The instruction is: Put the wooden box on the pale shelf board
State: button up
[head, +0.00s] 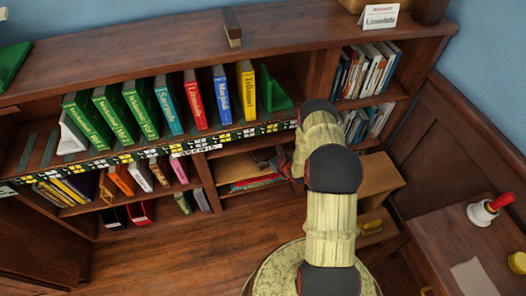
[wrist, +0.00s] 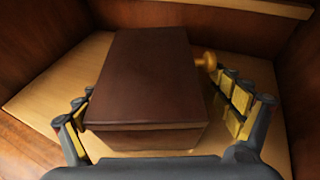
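The wooden box (wrist: 150,75), dark brown with a paler front edge, sits on the pale shelf board (wrist: 75,72) in the wrist view. It appears to rest flat, inside a wood-walled compartment. My gripper (wrist: 156,92) is open, with one yellow-padded finger on each side of the box. A gap shows between the box and the right finger; the left finger is close to the box's left edge, and contact there is unclear. In the head view my gripper (head: 276,160) reaches into the lower middle compartment; the box cannot be made out clearly there.
A round tan knob (wrist: 206,61) stands beside the box's right side. Compartment walls enclose the space closely. Upright books (head: 135,110) line the shelf above. A red flat item (head: 255,181) lies low in the compartment. A small table (head: 465,230) with a handbell (head: 488,208) stands at right.

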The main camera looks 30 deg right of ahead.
aim_at(271, 156)
jog(key=shift+o, duration=0.9)
jog(key=shift+r, duration=0.1)
jog(key=shift+s+r, duration=0.15)
jog(key=shift+s, duration=0.15)
jog(key=p+v, duration=0.4)
jog(key=v, duration=0.6)
jog(key=shift+r, duration=0.15)
jog(key=shift+s+r, duration=0.15)
jog(key=shift+s, duration=0.5)
